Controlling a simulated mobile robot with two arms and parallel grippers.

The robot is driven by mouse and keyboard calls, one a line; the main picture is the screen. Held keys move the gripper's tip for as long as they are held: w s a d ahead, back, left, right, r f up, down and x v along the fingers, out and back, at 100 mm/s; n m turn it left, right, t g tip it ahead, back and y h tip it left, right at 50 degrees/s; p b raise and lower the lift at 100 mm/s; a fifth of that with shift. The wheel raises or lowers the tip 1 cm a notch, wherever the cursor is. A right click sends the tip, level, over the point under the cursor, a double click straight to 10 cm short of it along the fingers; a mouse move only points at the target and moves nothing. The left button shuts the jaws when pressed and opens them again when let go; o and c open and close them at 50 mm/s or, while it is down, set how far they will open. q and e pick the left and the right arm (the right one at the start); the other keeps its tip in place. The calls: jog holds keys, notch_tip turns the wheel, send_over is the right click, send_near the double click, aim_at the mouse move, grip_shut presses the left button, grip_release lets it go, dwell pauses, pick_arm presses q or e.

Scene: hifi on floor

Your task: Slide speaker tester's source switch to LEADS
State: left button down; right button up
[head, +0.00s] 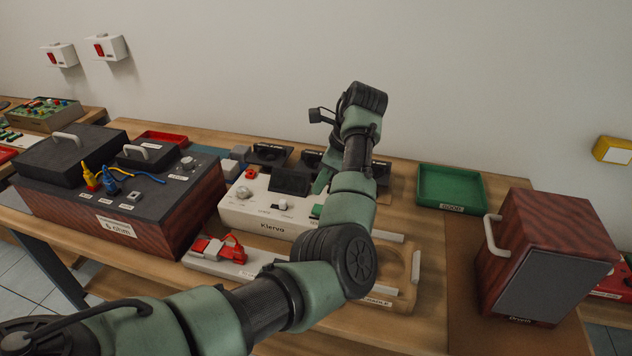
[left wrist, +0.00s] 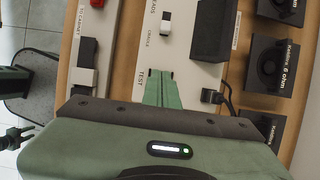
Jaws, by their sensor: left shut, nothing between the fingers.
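The white speaker tester (head: 255,218), marked Klervo, stands on the bench, partly hidden by my left arm in the head view. It also shows in the left wrist view (left wrist: 190,62). Its source switch (left wrist: 165,22) lies between small labels that seem to read LEADS and CRADLE. Its white part is toward the LEADS end, its dark part toward the other label; which is the sliding knob I cannot tell. My left gripper (left wrist: 160,73) is shut and empty, its fingertips over the tester's face beside the TEST label, apart from the switch.
A dark upright block (left wrist: 213,30) rises from the tester near the switch. Black speaker drivers (left wrist: 271,65) stand behind. A white strip with a red clip (head: 222,250) lies in front. The reddish box (head: 120,205) is left, a green tray (head: 450,187) and wooden speaker (head: 545,255) right.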

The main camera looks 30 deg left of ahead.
aim_at(281, 201)
pick_arm(q)
jog(key=x, duration=0.7)
jog(key=shift+s+a+f, duration=0.1)
jog(key=shift+f, duration=0.1)
jog(key=a, duration=0.2)
jog(key=shift+s+a+r+p, duration=0.25)
jog(key=shift+a+p, duration=0.05)
jog(key=shift+p, duration=0.1)
jog(key=shift+s+a, duration=0.2)
jog(key=shift+a, duration=0.4)
pick_arm(e)
jog(key=shift+w+r, duration=0.3)
jog(key=shift+r, duration=0.2)
